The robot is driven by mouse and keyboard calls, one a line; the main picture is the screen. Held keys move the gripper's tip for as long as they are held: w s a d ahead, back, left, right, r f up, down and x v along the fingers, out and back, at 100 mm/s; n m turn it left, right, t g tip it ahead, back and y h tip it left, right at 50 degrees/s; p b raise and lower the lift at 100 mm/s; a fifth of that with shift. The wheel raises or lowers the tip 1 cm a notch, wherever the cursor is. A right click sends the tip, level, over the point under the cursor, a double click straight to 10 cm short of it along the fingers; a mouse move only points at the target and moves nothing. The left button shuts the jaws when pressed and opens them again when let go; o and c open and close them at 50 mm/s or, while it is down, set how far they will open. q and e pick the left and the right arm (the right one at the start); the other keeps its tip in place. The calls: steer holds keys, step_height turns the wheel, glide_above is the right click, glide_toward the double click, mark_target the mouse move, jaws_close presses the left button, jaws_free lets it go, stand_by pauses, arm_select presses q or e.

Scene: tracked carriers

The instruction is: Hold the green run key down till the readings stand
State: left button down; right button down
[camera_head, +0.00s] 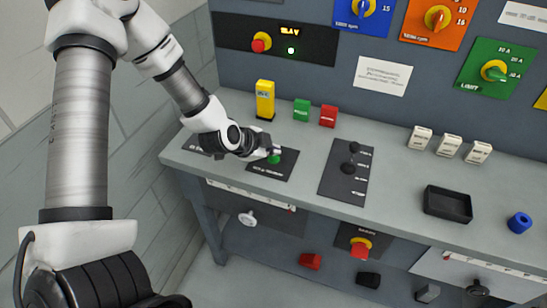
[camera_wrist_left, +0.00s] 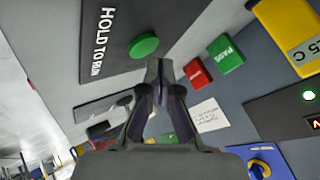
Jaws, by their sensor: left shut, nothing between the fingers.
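The green run key (camera_head: 275,158) is a round button on a black plate (camera_head: 259,168) on the grey bench. In the left wrist view the key (camera_wrist_left: 143,45) is beside "HOLD TO RUN" lettering. My left gripper (camera_head: 274,152) is shut and empty, with its fingertips right at the key. In the left wrist view the closed fingertips (camera_wrist_left: 159,66) overlap the area just by the key's edge; I cannot tell whether they touch or press it. A lit yellow readout (camera_head: 289,31) is on the back panel, its digits too small to read surely. My right gripper is out of view.
Behind the key stand a yellow block (camera_head: 265,100), a green block (camera_head: 301,110) and a red block (camera_head: 328,116). A black lever plate (camera_head: 345,180) is to the right. A black tray (camera_head: 447,204) and blue ring (camera_head: 519,222) lie farther right. A green lamp (camera_head: 291,50) is lit.

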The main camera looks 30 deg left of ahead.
mark_target(272, 159)
arm_select(q)
steer(key=shift+f, duration=0.4)
steer(key=shift+f+b, duration=0.35)
steer(key=shift+f, duration=0.15)
stand_by(0.4)
stand_by(3.5)
steer(key=shift+r+p, duration=0.95)
steer(key=shift+p, duration=0.15)
step_height(272, 159, up, 5)
steer(key=p, duration=0.5)
steer(key=shift+p, duration=0.3)
stand_by(1.0)
